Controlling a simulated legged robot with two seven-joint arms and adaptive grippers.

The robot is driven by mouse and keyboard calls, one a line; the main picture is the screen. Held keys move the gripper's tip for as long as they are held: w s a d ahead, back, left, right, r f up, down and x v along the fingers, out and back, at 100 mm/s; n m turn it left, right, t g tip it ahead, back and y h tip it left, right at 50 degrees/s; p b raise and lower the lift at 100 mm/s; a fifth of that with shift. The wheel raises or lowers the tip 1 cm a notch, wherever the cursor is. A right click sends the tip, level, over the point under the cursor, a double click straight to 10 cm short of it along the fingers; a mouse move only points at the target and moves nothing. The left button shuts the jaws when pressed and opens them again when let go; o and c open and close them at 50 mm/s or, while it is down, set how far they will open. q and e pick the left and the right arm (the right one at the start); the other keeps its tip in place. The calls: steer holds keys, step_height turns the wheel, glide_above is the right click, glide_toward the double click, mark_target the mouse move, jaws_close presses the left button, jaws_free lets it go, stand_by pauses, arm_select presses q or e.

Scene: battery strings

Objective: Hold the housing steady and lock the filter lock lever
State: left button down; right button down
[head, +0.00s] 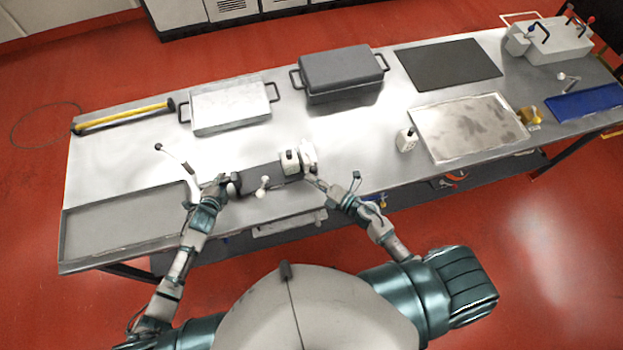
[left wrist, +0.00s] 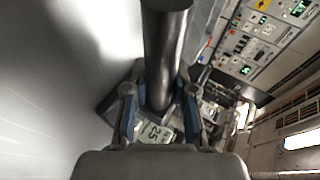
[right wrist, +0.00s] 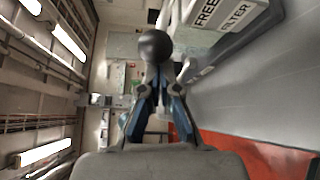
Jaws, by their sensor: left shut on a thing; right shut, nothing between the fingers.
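The housing is a grey unit (head: 262,174) near the front edge of the bench, with a pale block (head: 291,162) at its right end. My left gripper (head: 227,184) is at the housing's left end. In the left wrist view my left gripper (left wrist: 157,105) is shut on a dark round handle (left wrist: 165,50). My right gripper (head: 311,178) is beside the housing's right end. In the right wrist view its fingers (right wrist: 156,92) are shut and empty, just behind a dark ball knob (right wrist: 155,46), probably the lever's; contact is unclear. A block lettered "FREE FILTER" (right wrist: 228,15) is close by.
A white-knobbed part (head: 264,183) stands at the housing's front. A small white bottle (head: 406,139) and a metal tray (head: 470,128) lie to the right. A shallow grey tray (head: 120,222) is at the left.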

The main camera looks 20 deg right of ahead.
steer(key=shift+d, duration=0.2)
steer(key=w+d+n+g+y, duration=0.6)
steer(key=d+n+g, duration=0.2)
steer(key=d+g, duration=0.2)
steer(key=shift+d+y, duration=0.3)
steer(key=shift+d, duration=0.3)
steer(key=shift+w, duration=0.15)
steer(key=shift+g, duration=0.3)
stand_by(1.1)
